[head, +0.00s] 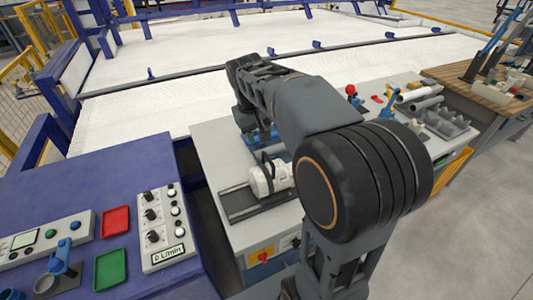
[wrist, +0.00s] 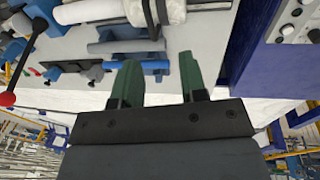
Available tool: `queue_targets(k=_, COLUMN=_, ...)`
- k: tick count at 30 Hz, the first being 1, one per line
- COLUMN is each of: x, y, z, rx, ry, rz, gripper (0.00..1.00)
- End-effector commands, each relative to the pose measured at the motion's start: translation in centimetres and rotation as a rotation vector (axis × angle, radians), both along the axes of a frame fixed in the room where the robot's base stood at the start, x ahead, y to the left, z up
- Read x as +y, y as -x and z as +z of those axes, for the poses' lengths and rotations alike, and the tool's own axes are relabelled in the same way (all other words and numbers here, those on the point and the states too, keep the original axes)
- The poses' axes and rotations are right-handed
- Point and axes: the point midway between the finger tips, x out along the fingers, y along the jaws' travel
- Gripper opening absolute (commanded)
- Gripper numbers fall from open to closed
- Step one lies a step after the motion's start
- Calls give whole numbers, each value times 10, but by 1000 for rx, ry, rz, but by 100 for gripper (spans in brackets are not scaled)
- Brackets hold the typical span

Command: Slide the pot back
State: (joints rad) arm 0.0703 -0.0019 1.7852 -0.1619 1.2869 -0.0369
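A white cylinder with a dark band or handle, which I take to be the pot (head: 268,178), lies on a dark rail on the grey workbench in the head view. In the wrist view the white cylinder (wrist: 172,10) is at the top edge, partly cut off. My gripper (wrist: 158,60) is open, its two green fingers wide apart, with nothing clearly held between them. The fingertips point toward the bench, apart from the white cylinder in the picture. In the head view my arm hides the fingers and part of the bench.
A blue-grey cylinder (wrist: 125,47) and a blue part (wrist: 145,67) lie near the fingers. A blue control desk (head: 60,185) is at left. The white bed (head: 130,115) behind is clear.

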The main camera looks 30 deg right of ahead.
Motion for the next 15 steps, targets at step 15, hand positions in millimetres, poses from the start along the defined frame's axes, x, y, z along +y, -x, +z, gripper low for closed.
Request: queue_targets(k=15, x=-21, y=-31, z=-31, rx=68, ry=36, rz=-14, gripper=39)
